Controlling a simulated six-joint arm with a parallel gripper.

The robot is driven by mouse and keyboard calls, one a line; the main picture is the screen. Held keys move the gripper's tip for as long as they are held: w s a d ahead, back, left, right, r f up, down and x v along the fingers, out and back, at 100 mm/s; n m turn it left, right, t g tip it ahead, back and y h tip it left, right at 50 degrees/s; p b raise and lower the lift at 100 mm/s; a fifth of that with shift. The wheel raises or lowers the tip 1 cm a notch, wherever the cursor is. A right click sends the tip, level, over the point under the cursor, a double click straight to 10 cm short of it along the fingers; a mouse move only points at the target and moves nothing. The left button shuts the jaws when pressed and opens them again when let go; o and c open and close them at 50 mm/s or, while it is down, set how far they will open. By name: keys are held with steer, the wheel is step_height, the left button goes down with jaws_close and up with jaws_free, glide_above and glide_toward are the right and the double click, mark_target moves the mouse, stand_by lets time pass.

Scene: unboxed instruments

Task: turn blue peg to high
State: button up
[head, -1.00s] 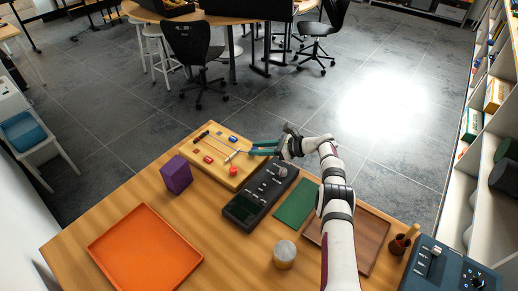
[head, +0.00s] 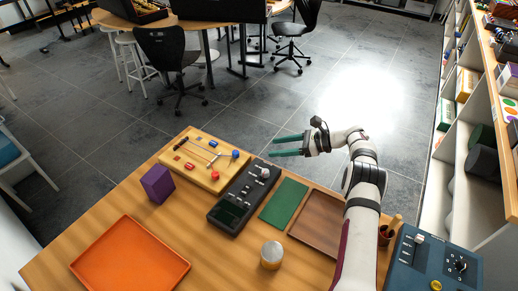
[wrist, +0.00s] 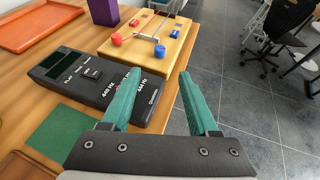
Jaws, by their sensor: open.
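A light wooden board (head: 200,178) lies at the table's far edge, with small red and blue pegs and thin metal rods on it. A blue peg (head: 235,154) sits near its right end; in the wrist view a blue peg (wrist: 160,52) stands at the board's near edge. A red peg (head: 215,175) is close to it and also shows in the wrist view (wrist: 116,39). Which marking is high cannot be read. My gripper (head: 273,145), with green fingers, is open and empty to the right of the board, apart from it. In the wrist view its fingertips (wrist: 160,75) point toward the board.
A black instrument (head: 243,196) with a knob and switches lies just right of the board. A purple box (head: 157,184), orange tray (head: 130,284), green mat (head: 284,202) and metal cylinder (head: 271,255) are around. A blue control box (head: 408,276) is at the right.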

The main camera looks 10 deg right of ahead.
steer(key=shift+s+d+r, duration=0.25)
steer(key=shift+s+d, duration=0.1)
steer(key=shift+d, duration=0.25)
step_height(320, 180, up, 5)
steer(key=m+t, duration=0.3)
steer(key=t, duration=0.2)
glide_above(236, 153)
steer(key=f+v, duration=0.1)
steer(key=v, duration=0.5)
steer(key=s+a+m+t+h, duration=0.1)
steer(key=a+m+t+h, duration=0.1)
steer(key=m+t, duration=0.1)
steer(key=s+f+m+h, duration=0.1)
steer(key=s+h, duration=0.1)
steer(key=s, duration=0.1)
steer(key=s+f+m+h, duration=0.1)
steer(key=s+f+h, duration=0.1)
steer(key=s+h, duration=0.1)
steer(key=s+f+m+h, duration=0.2)
steer(key=s, duration=0.2)
steer(key=shift+d+g, duration=0.25)
steer(key=shift+g, duration=0.15)
steer(key=shift+w+f+h, duration=0.2)
steer(key=shift+w+h, duration=0.1)
steer(key=x, duration=1.4)
steer(key=shift+w+a+f, duration=0.1)
steer(key=shift+w+f, duration=0.1)
steer(key=shift+w, duration=0.15)
